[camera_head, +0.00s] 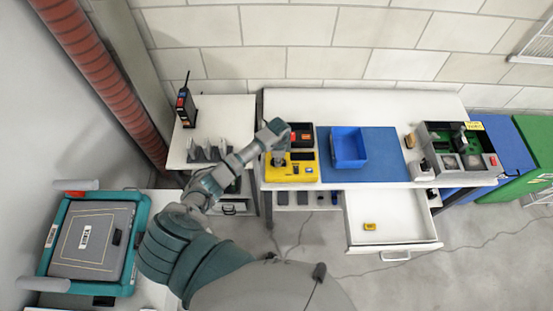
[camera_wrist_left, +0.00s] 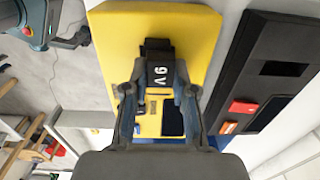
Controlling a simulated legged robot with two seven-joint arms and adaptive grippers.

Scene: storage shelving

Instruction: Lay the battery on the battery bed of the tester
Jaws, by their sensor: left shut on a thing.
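The yellow tester (camera_head: 305,173) stands at the left end of the white workbench; in the left wrist view its yellow body (camera_wrist_left: 110,32) fills the middle. My left gripper (camera_head: 279,158) is over the tester's upper left part. In the left wrist view the gripper (camera_wrist_left: 160,92) is shut on a dark block marked 9 V, the battery (camera_wrist_left: 158,72). The battery is between the fingers, over the yellow face. I cannot tell whether it touches the tester. The battery bed is not clearly visible behind the battery and fingers.
A black device (camera_head: 302,135) with a red part is just behind the tester. A blue bin (camera_head: 348,147) sits on a blue mat (camera_head: 380,165) to the right. An open drawer (camera_head: 388,238) holds a small yellow item (camera_head: 369,227). A grey case (camera_head: 455,150) stands farther right.

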